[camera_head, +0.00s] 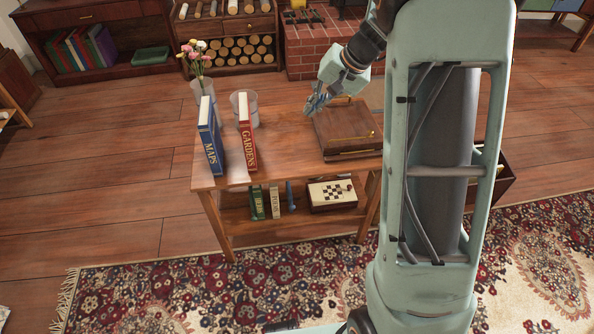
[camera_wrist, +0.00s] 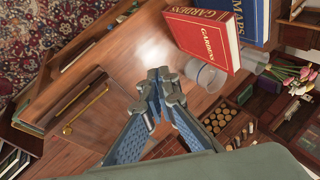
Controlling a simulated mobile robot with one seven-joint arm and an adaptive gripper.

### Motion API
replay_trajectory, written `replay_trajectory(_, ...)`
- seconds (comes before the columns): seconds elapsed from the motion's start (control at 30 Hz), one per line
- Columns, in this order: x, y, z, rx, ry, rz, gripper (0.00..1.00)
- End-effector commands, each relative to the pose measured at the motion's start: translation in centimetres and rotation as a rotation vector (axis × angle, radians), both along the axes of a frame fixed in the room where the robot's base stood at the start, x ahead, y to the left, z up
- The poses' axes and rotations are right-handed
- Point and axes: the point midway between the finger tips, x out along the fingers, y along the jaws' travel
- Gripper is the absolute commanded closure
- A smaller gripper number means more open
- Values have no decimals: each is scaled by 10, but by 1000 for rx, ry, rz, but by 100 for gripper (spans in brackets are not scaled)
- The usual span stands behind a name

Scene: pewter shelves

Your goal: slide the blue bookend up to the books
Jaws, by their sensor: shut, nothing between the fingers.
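A narrow upright blue piece, which looks like the blue bookend (camera_head: 290,195), stands on the lower shelf of the wooden table, just right of a green book (camera_head: 257,202) and a pale book (camera_head: 274,201). A small gap seems to separate it from the pale book. I cannot make out the bookend in the wrist view. My gripper (camera_head: 313,104) is shut and empty, above the table top and well above the lower shelf. Its closed fingertips also show in the wrist view (camera_wrist: 160,76).
A wooden box (camera_head: 345,129) with brass handles sits on the table top. The blue MAPS book (camera_head: 210,138), red GARDENS book (camera_head: 246,132), a glass (camera_head: 249,107) and a flower vase (camera_head: 202,88) stand left. A chequered box (camera_head: 332,194) flanks the bookend on the right.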

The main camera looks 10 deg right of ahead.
Motion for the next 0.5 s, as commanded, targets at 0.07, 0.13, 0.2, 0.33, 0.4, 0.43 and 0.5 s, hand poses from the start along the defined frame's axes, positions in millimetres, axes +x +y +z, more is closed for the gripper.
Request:
replay_trajectory(0.07,1,-17,-56,17,42,22,100)
replay_trajectory(0.13,0,-27,-95,41,66,50,100)
replay_trajectory(0.2,-3,-36,-132,77,83,73,100)
replay_trajectory(0.33,-11,-49,-197,165,95,106,100)
replay_trajectory(0.4,-15,-55,-226,218,87,114,100)
replay_trajectory(0.43,-17,-56,-237,241,82,118,100)
replay_trajectory(0.5,-21,-60,-260,292,66,122,100)
